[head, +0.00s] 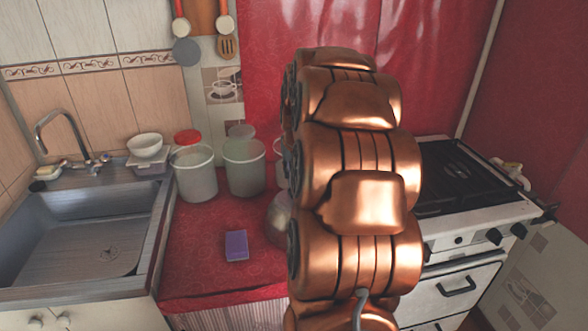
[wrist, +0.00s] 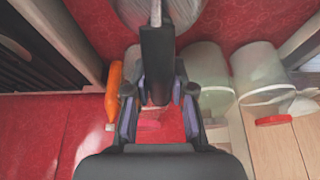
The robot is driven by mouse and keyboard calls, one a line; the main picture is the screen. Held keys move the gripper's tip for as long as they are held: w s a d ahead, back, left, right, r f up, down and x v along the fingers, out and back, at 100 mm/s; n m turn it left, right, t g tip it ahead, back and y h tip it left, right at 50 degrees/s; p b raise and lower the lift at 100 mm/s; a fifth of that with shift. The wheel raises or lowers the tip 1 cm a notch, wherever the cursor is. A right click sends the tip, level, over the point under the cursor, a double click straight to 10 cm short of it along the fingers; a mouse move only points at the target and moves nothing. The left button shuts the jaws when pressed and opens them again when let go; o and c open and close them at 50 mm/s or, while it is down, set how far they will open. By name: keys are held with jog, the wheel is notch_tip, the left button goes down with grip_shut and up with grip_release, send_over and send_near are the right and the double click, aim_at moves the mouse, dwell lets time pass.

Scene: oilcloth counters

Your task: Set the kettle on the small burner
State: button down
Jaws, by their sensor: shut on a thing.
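The kettle shows in the wrist view as a rounded grey body (wrist: 185,12) at the top edge, with a black bar-like handle (wrist: 156,55) running down from it. My gripper (wrist: 158,105) is shut on this handle, one finger on each side. In the head view only a greyish rounded edge of the kettle (head: 278,222) shows over the red counter, left of my arm. I cannot tell whether its base touches the counter. The stove (head: 478,215) stands at the right with a dark top (head: 455,175). My arm hides its left part, and I cannot make out the small burner.
A purple sponge (head: 236,245) lies in front. The sink (head: 85,235) is at the left. An orange bottle (wrist: 113,88) is beside my gripper in the wrist view.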

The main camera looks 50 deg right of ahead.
jog(key=c, duration=1)
grip_release()
jog(key=shift+f, duration=0.1)
jog(key=b+v, duration=0.2)
jog(key=v, duration=1)
